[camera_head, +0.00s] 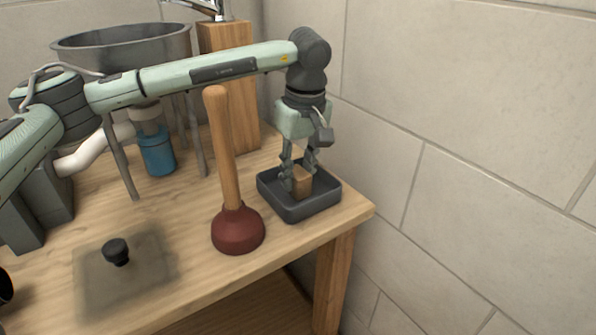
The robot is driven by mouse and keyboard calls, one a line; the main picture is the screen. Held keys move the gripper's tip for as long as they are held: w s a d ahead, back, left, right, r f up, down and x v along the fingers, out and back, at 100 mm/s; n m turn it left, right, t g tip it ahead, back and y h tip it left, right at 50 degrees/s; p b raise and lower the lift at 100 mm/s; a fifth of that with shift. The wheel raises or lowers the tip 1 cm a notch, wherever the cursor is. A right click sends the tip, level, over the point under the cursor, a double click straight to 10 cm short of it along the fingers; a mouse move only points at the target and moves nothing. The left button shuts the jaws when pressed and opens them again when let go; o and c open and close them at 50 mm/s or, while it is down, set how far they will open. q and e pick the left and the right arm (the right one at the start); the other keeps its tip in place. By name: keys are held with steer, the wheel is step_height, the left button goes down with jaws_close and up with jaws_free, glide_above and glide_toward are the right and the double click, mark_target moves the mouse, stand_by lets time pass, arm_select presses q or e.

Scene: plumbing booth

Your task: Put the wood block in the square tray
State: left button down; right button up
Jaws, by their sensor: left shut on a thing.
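The wood block (303,182) is a small brown block inside the outline of the square tray. The square tray (308,208) is dark grey with low walls and stands near the right corner of the wooden table. My left gripper (302,178) points down over the tray and is shut on the wood block, with its fingers on either side of it. The fingers hide part of the block, and I cannot tell whether its underside touches the tray floor. My right gripper is not in view.
A plunger (237,229) with a dark red cup stands upright left of the tray, close under my left arm. A black knob (116,251) sits on a greyish patch. A metal basin (120,48) on legs and a blue-and-white pipe part (157,155) stand behind. A tiled wall (470,190) is at right.

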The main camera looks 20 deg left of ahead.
arm_select(q)
steer(key=shift+f, duration=0.15)
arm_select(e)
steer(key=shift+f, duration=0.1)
arm_select(q)
steer(key=c, duration=1.6)
jaws_free()
steer(key=shift+c, duration=0.2)
steer(key=shift+o, duration=2.3)
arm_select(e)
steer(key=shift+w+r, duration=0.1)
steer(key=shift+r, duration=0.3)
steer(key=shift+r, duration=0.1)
